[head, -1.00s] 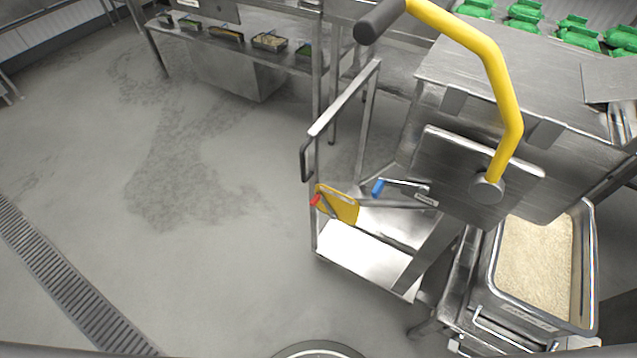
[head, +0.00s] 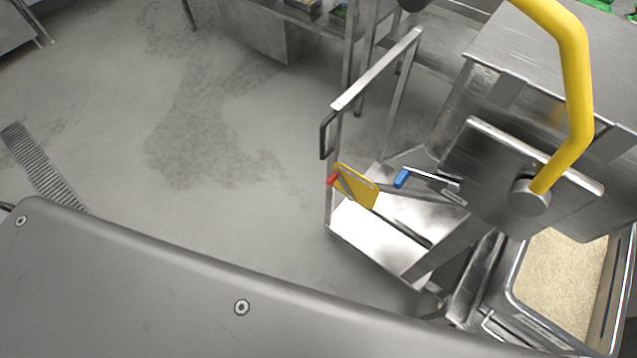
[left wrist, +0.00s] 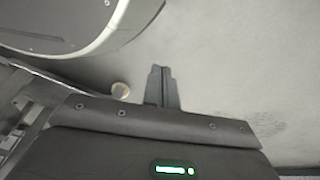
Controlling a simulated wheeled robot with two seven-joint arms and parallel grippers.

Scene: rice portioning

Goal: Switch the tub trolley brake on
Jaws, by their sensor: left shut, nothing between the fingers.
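The tub trolley (head: 377,240) stands right of centre in the head view, a steel frame with an upright handle rail (head: 378,68). A yellow plate (head: 357,186) with a red-tipped lever (head: 333,179) sits on its near left post. A blue-ended lever (head: 402,178) is to the right of the plate. My left gripper (left wrist: 163,72) shows in the left wrist view over grey floor, its fingers together and empty, away from the trolley. My right gripper is out of view.
A steel tub of rice (head: 563,275) stands at the lower right. A thick yellow bent handle (head: 573,80) rises over a steel machine at the right. A floor drain (head: 42,165) is at the left. The floor left of the trolley is clear.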

